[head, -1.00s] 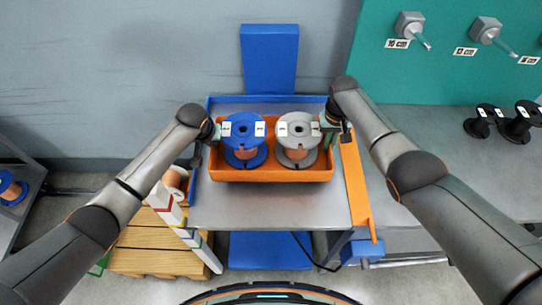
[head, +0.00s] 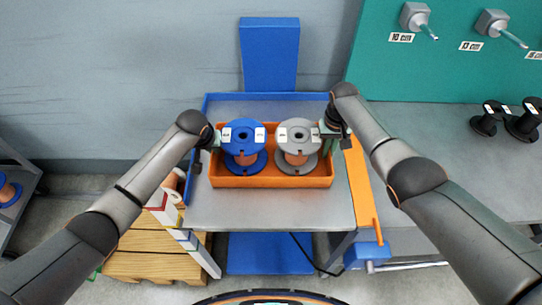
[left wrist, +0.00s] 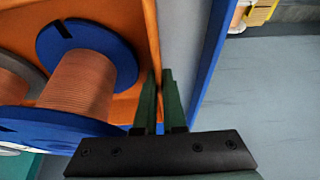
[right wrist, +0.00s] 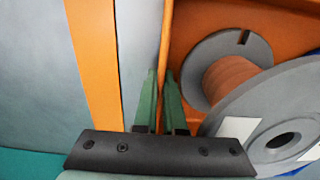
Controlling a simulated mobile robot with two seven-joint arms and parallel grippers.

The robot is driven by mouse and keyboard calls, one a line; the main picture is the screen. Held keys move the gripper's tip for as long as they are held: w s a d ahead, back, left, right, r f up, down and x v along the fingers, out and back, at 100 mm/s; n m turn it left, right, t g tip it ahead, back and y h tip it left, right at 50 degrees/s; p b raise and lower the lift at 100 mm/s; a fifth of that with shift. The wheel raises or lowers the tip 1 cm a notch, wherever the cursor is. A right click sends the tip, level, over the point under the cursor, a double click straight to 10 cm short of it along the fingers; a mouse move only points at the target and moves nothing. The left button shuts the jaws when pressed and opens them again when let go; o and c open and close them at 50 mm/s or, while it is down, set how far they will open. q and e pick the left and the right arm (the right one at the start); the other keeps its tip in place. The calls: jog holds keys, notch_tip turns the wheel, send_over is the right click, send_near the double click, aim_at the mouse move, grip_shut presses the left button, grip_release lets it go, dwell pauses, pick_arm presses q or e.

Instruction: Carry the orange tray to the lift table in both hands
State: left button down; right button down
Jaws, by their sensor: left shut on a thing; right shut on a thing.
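The orange tray (head: 272,182) is level over the grey top of the blue-framed lift table (head: 270,210); I cannot tell whether it touches that top. In it a blue spool (head: 245,134) stands left and a grey spool (head: 298,134) right, both with copper-coloured winding. My left gripper (head: 215,140) is shut on the tray's left wall, which runs between its fingers in the left wrist view (left wrist: 160,98). My right gripper (head: 327,138) is shut on the right wall; its fingers show in the right wrist view (right wrist: 160,98).
A blue column (head: 270,58) rises behind the table. An orange bar (head: 358,185) runs along its right side. At right is a grey bench (head: 430,140) with black spools (head: 486,122) below a green panel with pegs (head: 450,60). A wooden pallet (head: 155,245) lies at lower left.

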pick_arm(q)
jog(key=c, duration=1.2)
grip_release()
pick_arm(e)
jog(key=c, duration=1.2)
grip_release()
pick_arm(q)
jog(key=shift+o, duration=1)
pick_arm(e)
jog(key=shift+o, duration=1)
pick_arm(q)
jog(key=shift+r, duration=0.1)
jog(key=shift+v, duration=3.9)
jog(key=shift+s, duration=0.1)
pick_arm(e)
notch_tip(320, 180, up, 12)
